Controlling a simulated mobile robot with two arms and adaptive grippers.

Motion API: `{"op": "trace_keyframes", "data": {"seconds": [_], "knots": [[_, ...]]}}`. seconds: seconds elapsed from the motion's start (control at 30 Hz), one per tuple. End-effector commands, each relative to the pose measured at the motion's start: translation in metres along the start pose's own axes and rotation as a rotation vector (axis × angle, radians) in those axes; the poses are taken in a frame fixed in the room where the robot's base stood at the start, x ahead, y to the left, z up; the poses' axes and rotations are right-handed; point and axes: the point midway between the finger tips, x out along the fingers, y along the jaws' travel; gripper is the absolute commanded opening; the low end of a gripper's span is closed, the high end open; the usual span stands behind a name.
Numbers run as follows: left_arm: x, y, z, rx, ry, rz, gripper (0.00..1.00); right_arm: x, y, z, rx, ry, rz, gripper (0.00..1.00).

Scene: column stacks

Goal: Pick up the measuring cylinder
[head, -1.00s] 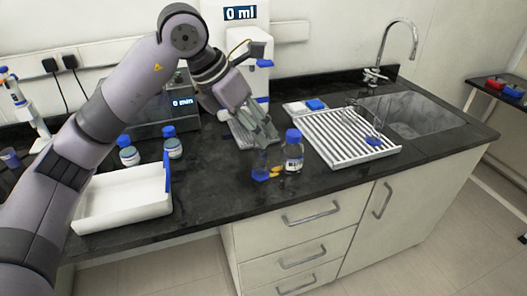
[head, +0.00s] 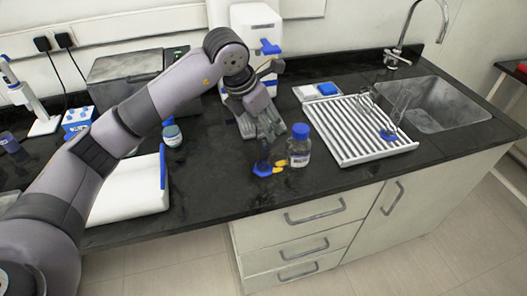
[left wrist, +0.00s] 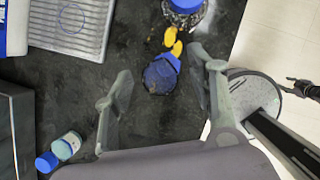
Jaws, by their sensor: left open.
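A clear measuring cylinder with a blue foot (head: 262,169) stands on the dark counter near its front edge, left of a blue-capped bottle (head: 299,148). My left gripper (head: 268,135) is open, pointing down and forward just behind and above it, and partly hides the tube. In the left wrist view, the cylinder (left wrist: 160,77) shows between the two spread fingers, with gaps on both sides. Another clear cylinder with a blue foot (head: 388,135) stands on the white drying rack (head: 350,139).
Small yellow pieces (head: 279,168) lie between the cylinder and the bottle. A white tray (head: 130,195) stands at the left, with a blue-capped bottle (head: 172,133) behind it. A sink (head: 440,103) is at the right. The counter in front of the tray's right side is clear.

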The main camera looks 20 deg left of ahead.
Motion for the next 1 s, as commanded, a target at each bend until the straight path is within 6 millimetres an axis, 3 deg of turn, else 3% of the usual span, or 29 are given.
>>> {"op": "trace_keyframes", "data": {"seconds": [0.1,0.2,0.37,0.53,0.8,1.0], "knots": [[0.007,0.000,0.000,0.001,0.001,0.000,0.52,-0.003,0.003,-0.023,0.000,0.037,0.004,0.40],[0.014,0.000,-0.001,0.000,0.002,-0.002,0.52,-0.008,0.004,-0.029,0.000,0.045,0.005,0.40],[0.036,0.001,-0.005,-0.001,0.004,-0.003,0.52,-0.023,0.004,-0.024,0.000,0.035,0.005,0.40],[0.057,0.001,-0.005,0.000,0.001,-0.002,0.52,-0.026,0.003,-0.012,0.000,0.016,0.003,0.40],[0.059,0.001,-0.005,0.001,-0.002,-0.001,0.51,-0.025,0.004,-0.007,-0.001,0.009,0.004,0.40],[0.059,0.001,-0.005,0.001,-0.001,-0.001,0.38,-0.025,0.005,-0.011,-0.001,0.014,0.005,0.40]]}}
